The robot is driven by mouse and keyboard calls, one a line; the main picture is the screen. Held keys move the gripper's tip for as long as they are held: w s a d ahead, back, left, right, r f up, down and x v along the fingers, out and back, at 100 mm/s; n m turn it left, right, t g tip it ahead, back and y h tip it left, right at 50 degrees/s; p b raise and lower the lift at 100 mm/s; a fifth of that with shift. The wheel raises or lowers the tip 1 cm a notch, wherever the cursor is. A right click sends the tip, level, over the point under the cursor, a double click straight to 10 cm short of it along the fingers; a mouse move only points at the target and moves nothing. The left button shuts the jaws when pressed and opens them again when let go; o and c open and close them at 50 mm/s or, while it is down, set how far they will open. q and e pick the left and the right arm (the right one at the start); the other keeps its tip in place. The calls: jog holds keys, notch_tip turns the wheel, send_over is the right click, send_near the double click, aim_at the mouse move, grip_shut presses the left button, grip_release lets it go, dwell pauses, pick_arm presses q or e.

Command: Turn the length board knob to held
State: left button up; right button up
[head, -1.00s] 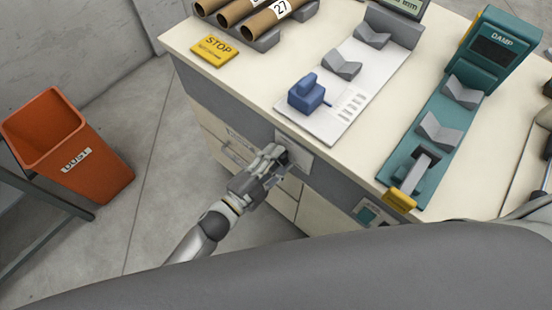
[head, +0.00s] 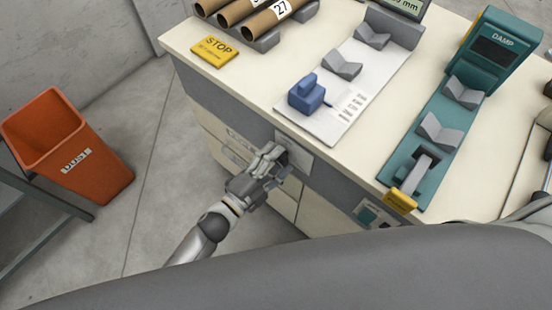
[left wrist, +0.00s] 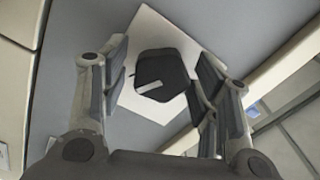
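The dark knob (left wrist: 162,76) is a many-sided black cap with one pale pointer line. It sits on a white square plate (left wrist: 139,100), which also shows on the grey front band of the bench in the head view (head: 303,157). In the left wrist view my left gripper (left wrist: 160,82) is open, with its finger pads on both sides of the knob. A gap shows on the left side; the right pads look close, and contact cannot be told. In the head view my left gripper (head: 274,160) hides most of the knob. My right gripper is not in view.
The bench top (head: 240,82) holds a yellow STOP sign (head: 217,51), cardboard tubes (head: 262,20), a white length board with a blue block (head: 307,94) and a teal DAMP unit (head: 497,50). An orange bin (head: 68,147) stands on the floor at the left.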

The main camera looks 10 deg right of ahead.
pick_arm(q)
jog(key=v, duration=1.2)
dwell(0.5)
